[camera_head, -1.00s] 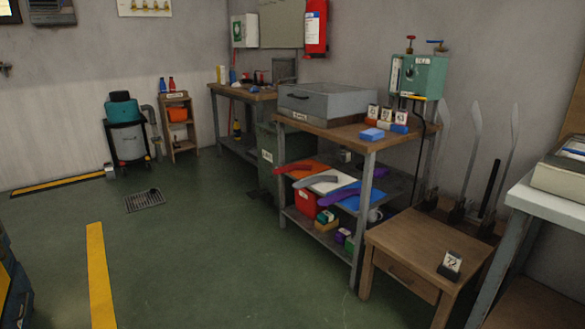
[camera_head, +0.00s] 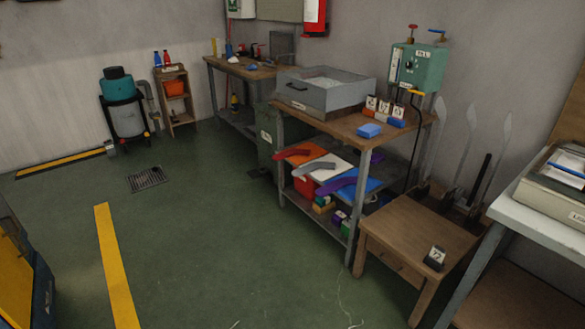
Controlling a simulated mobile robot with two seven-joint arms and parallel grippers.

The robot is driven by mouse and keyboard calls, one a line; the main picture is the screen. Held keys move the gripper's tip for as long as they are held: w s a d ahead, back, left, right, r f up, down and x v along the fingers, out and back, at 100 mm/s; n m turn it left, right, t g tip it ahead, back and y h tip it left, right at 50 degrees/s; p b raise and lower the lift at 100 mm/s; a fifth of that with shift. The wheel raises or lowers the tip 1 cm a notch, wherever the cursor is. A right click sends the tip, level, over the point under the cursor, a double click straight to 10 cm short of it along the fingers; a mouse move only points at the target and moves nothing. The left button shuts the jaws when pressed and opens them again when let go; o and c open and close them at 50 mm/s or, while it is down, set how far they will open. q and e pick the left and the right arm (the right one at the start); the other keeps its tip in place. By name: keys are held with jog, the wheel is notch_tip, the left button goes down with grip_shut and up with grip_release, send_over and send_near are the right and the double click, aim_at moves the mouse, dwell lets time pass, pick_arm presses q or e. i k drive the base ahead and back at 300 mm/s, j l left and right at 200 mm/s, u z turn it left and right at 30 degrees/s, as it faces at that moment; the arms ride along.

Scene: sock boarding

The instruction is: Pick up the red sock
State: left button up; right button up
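The red sock (camera_head: 293,153) lies flat on an orange-red mat (camera_head: 306,157) on the middle shelf of the workbench, at the left end. A grey sock (camera_head: 312,165) lies on a white mat (camera_head: 338,168) to its right. A purple sock (camera_head: 336,186) lies on a blue mat (camera_head: 366,186) further right. Neither of my grippers is in view.
The green floor (camera_head: 215,235) in front is clear.

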aim_at(290, 152)
jog(key=i+j+z, duration=0.1)
jog(key=i, duration=0.35)
jog(key=i+j, duration=0.35)
jog(key=i+j+z, duration=0.15)
jog(key=i, duration=0.35)
jog(key=j, duration=0.1)
